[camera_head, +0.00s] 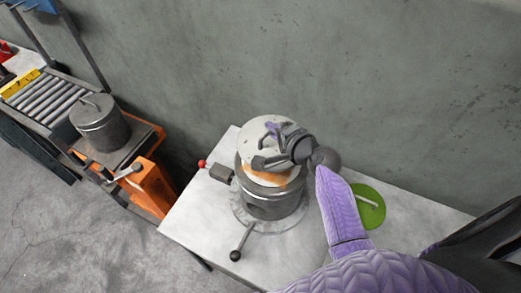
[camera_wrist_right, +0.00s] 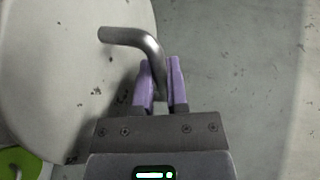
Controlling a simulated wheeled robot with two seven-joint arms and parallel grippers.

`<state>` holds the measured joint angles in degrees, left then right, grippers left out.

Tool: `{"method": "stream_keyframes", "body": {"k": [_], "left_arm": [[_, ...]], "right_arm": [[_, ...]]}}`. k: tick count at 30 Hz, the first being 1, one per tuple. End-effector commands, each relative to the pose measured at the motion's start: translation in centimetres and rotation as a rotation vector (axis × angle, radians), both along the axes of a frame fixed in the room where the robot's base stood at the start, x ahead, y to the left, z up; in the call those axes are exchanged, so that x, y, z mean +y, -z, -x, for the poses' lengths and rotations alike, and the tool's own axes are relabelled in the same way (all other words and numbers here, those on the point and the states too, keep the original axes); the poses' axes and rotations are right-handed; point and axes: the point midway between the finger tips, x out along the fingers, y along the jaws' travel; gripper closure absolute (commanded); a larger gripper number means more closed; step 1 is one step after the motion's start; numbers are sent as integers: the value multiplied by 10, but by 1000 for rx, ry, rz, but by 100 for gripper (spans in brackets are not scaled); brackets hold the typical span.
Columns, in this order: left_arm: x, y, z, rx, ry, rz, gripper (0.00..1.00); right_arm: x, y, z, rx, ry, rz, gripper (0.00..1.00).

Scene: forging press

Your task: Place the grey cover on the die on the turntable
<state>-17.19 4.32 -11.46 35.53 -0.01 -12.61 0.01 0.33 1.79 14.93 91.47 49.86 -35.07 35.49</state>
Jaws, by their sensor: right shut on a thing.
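The pale grey cover (camera_head: 255,131) is over the top of the die (camera_head: 272,207) on the turntable (camera_head: 297,221). An orange band shows between cover and die; I cannot tell whether the cover touches the die all round. My right gripper (camera_head: 271,130) reaches over the cover from the right and hides part of it. In the right wrist view, its purple fingers (camera_wrist_right: 160,83) are shut on the cover's bent metal handle (camera_wrist_right: 135,38). The cover's speckled face (camera_wrist_right: 60,70) fills the left side there. My left gripper is not in view.
A red-knobbed lever (camera_head: 202,163) and a black-knobbed lever (camera_head: 236,254) stick out by the die. A green disc (camera_head: 366,220) lies right on the pale table (camera_head: 190,225). A grey lidded pot (camera_head: 100,128) stands on an orange-framed stand, left. The wall is behind.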

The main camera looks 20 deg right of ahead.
Motion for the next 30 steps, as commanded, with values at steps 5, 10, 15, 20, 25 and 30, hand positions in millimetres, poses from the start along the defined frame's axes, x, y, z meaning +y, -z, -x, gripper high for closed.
{"method": "stream_keyframes", "body": {"k": [5,10,15,20,25,30], "left_arm": [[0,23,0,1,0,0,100],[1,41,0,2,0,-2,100],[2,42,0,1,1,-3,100],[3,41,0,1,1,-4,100],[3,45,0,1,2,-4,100],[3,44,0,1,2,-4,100]], "right_arm": [[-1,41,0,-1,2,0,100],[-1,74,0,0,2,0,100],[-1,78,-1,-3,2,2,100],[-1,77,-1,-2,2,1,100],[-1,81,0,0,2,2,75],[-1,81,0,0,2,1,48]]}}
